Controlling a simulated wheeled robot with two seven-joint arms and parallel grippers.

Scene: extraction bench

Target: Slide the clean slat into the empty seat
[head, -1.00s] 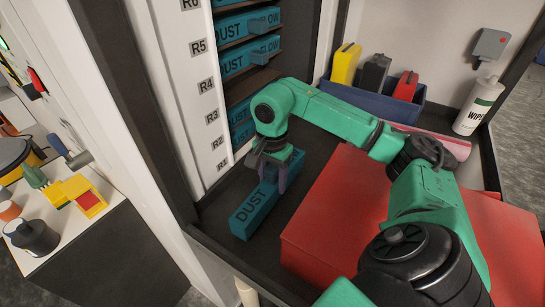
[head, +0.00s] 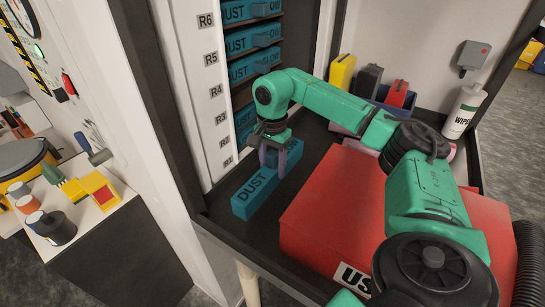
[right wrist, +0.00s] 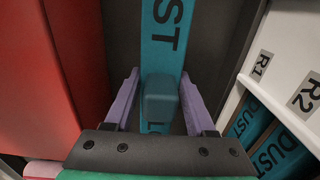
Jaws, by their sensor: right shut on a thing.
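The clean slat (head: 256,190) is a long teal bar marked DUST, lying on the dark bench floor between the rack and a red box. My right gripper (head: 273,163) points down over its middle and is shut on its raised grip block, which shows between the purple fingers in the right wrist view (right wrist: 160,103). The rack (head: 203,100), labelled R1 to R6, holds several teal slats. A dark gap, the empty seat (head: 243,97), shows between slats near the R4 label. The lower slats are partly hidden by my arm. My left gripper is out of view.
The red box (head: 325,205) stands close to the right of the slat. A blue caddy (head: 380,110) with coloured items and a wipes bottle (head: 464,110) stand at the back. A side table with tools (head: 105,225) is at the left, outside the rack post.

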